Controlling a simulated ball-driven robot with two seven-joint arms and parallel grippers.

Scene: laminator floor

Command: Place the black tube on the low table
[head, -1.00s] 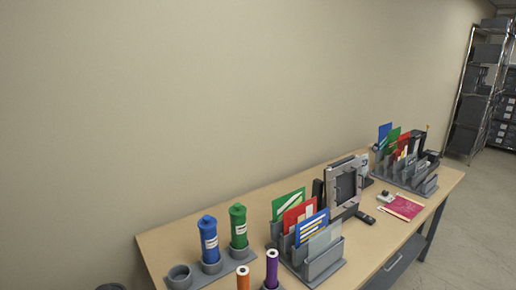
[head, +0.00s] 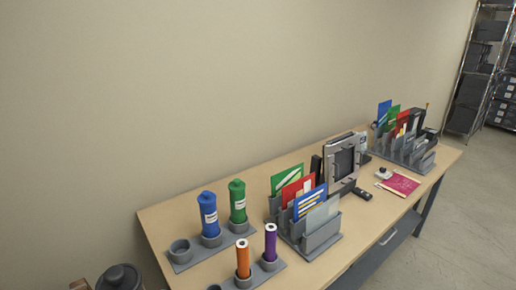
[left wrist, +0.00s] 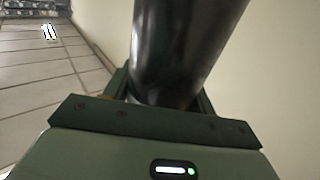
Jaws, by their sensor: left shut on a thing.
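In the left wrist view, my left gripper (left wrist: 163,103) is shut on the black tube (left wrist: 185,45), a glossy dark cylinder that rises out of the frame between the fingers. In the head view, a dark capped cylinder (head: 120,277) shows at the bottom left edge, beside the bench; it looks like the top of this tube. My left gripper cannot be made out there. My right gripper is in neither view. I cannot pick out a separate low table in these views.
A wooden bench (head: 160,218) runs along the wall. It carries a blue tube (head: 209,215), a green tube (head: 238,203), an empty cup holder (head: 181,252), orange (head: 243,260) and purple (head: 270,243) rolls, file racks (head: 318,237) and a laminator-like machine (head: 345,160). Shelving (head: 468,95) stands at far right.

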